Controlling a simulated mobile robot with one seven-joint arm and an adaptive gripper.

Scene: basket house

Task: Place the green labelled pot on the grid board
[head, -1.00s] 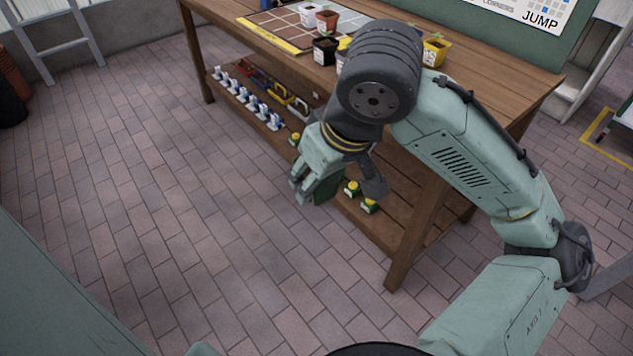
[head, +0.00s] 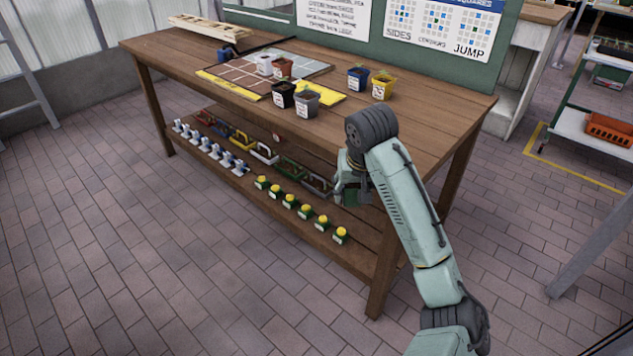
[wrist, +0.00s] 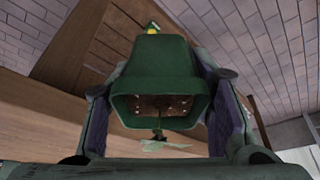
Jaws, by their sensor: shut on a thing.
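My gripper (head: 350,188) is beside the right part of the bench, below the tabletop and near the lower shelf. In the wrist view it is shut on a dark green pot (wrist: 160,55), with one finger on each side. The pot's open top faces the wrist camera, showing brown soil and a small pale green seedling. No label shows on it in the wrist view. The grid board (head: 236,78) lies on the tabletop, with grey and brown squares and yellow strips. A white pot (head: 264,65) and a terracotta pot (head: 281,70) stand on it.
A black pot (head: 284,95) and a grey pot (head: 306,103) stand at the board's front right. A blue pot (head: 357,78) and a yellow pot (head: 382,88) stand farther right. The wooden tabletop (head: 440,97) is bare at right. Several yellow-topped items (head: 290,202) line the shelf.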

